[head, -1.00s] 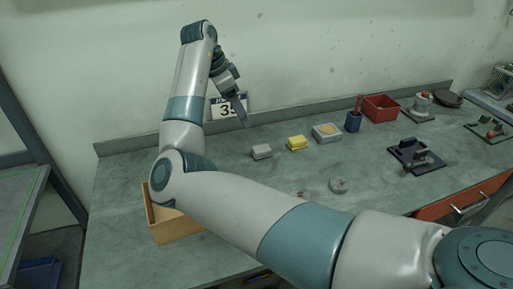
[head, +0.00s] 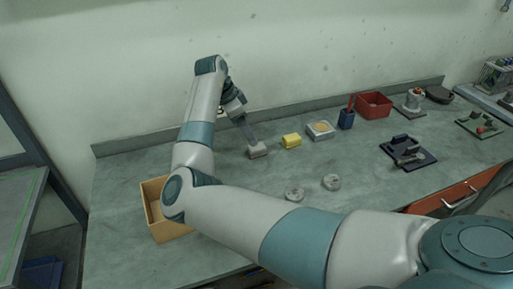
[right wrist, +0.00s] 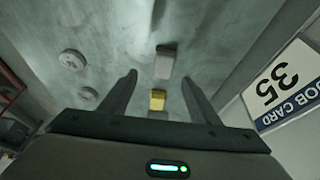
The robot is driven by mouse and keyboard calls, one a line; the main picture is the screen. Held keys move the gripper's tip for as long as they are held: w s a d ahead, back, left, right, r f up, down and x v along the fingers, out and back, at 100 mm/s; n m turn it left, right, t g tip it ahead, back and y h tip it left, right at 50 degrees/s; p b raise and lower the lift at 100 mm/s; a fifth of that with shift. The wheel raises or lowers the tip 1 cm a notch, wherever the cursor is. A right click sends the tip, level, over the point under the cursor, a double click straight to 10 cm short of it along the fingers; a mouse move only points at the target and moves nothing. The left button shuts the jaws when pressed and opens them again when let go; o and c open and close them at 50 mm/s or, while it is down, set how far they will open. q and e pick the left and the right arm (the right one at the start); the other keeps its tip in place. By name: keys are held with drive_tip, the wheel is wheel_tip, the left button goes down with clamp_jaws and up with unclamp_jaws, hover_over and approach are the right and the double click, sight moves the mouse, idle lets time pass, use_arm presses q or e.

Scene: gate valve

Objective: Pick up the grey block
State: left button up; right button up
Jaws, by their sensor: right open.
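The grey block (head: 257,153) lies on the workbench, left of a yellow block (head: 291,141). My right gripper (head: 249,138) points down just above and behind the grey block in the head view. In the right wrist view the gripper (right wrist: 160,88) is open, its fingers spread to either side. The grey block (right wrist: 165,63) shows beyond the fingertips, roughly midway between their lines, with nothing held. The yellow block (right wrist: 157,99) shows between the fingers, nearer the palm in the picture. My left gripper is not in view.
A wooden box (head: 167,228) stands at the bench's left, partly behind my arm. Two round grey discs (head: 295,194) (head: 331,182) lie in front.

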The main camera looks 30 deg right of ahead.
sight(257, 147)
drive_tip(key=shift+x, duration=1.15)
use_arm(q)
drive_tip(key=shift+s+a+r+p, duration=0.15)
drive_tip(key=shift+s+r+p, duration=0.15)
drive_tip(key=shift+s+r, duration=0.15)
use_arm(e)
drive_tip(key=shift+d+f, duration=0.2)
drive_tip(key=shift+f, duration=0.3)
drive_tip(key=shift+d+f+p, duration=0.2)
drive_tip(key=shift+f+p, duration=0.2)
drive_tip(key=shift+p, duration=0.05)
drive_tip(key=x, duration=0.1)
drive_tip(key=p+x, duration=0.1)
drive_tip(key=x, duration=0.1)
drive_tip(key=shift+w+f, duration=0.1)
drive_tip(key=shift+w, duration=0.25)
drive_tip(key=shift+d+f+p, duration=0.15)
drive_tip(key=shift+f+p, duration=0.15)
drive_tip(key=shift+f, duration=0.25)
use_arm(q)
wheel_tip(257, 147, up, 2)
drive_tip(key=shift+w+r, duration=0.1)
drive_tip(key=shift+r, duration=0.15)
use_arm(e)
drive_tip(key=c, duration=1.2)
